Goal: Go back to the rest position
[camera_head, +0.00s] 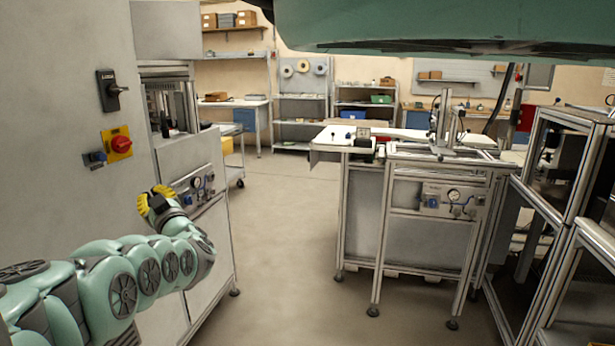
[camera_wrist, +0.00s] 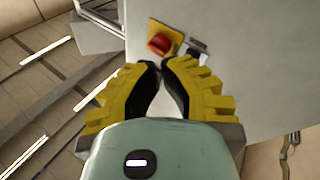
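My gripper (camera_wrist: 162,66) has yellow ribbed fingers with black inner pads. In the wrist view its fingertips come together, with a narrow empty wedge between the pads behind them; it is shut on nothing. In the head view my gripper (camera_head: 155,193) is at the lower left, in front of the grey machine cabinet (camera_head: 65,130). My green arm reaches in from the lower left corner. No tape reel is in the gripper.
A red knob on a yellow plate (camera_head: 118,144) and a black switch (camera_head: 112,90) sit on the cabinet. An aluminium-framed workstation (camera_head: 410,235) stands right of centre, a framed rack (camera_head: 560,160) far right. Reels (camera_head: 303,66) hang at the back. The floor (camera_head: 275,230) between is clear.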

